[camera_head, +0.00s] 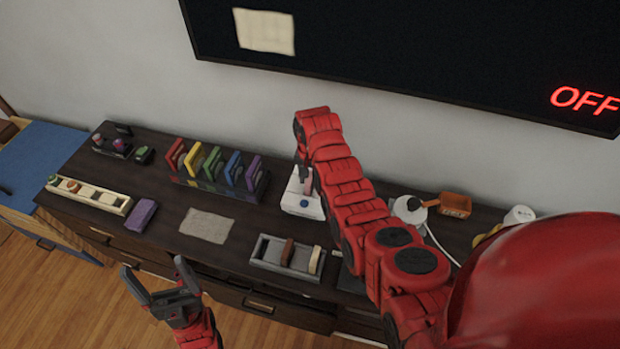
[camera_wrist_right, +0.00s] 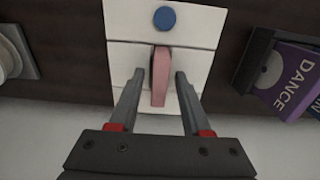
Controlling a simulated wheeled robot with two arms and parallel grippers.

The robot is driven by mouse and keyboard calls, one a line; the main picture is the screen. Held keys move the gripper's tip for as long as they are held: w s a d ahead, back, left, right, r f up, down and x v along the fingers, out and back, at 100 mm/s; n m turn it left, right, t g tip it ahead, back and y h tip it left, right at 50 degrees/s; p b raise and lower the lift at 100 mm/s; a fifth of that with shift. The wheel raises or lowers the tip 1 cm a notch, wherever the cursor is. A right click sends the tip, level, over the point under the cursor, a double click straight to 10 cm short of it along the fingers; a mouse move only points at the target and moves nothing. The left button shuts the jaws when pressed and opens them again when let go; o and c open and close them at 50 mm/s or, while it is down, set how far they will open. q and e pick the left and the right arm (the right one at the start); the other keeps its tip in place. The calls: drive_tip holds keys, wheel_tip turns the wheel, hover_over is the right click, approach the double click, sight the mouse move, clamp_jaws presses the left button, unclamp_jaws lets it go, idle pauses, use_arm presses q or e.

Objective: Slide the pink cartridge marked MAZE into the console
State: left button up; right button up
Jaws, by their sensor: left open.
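The white console (camera_head: 302,206) stands on the dark cabinet; the right wrist view shows its white top (camera_wrist_right: 125,20) with a blue round button (camera_wrist_right: 164,18). The pink cartridge (camera_wrist_right: 161,78) stands on edge at the console's slot; I cannot tell how deep it sits, and its label is not readable. A bit of it shows in the head view (camera_head: 308,183). My right gripper (camera_wrist_right: 160,76) has one finger on each side of the cartridge, with gaps showing, so it is open around it. My left gripper (camera_head: 152,264) is open and empty in front of the cabinet.
A rack (camera_head: 212,187) of several coloured cartridges stands left of the console; a purple one marked DANCE (camera_wrist_right: 292,82) is nearby. A grey tray (camera_head: 268,248) lies in front. The screen (camera_head: 400,50) reads OFF.

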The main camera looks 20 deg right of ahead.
drive_tip(key=shift+o, duration=0.2)
drive_tip(key=shift+r+b, duration=0.3)
drive_tip(key=shift+r, duration=0.25)
wheel_tip(320, 180, up, 4)
drive_tip(key=shift+w+r+b, duration=0.1)
drive_tip(key=shift+r+b, duration=0.1)
drive_tip(key=shift+b, duration=0.65)
wheel_tip(320, 180, up, 12)
drive_tip(key=p, duration=1)
drive_tip(key=shift+f, duration=0.1)
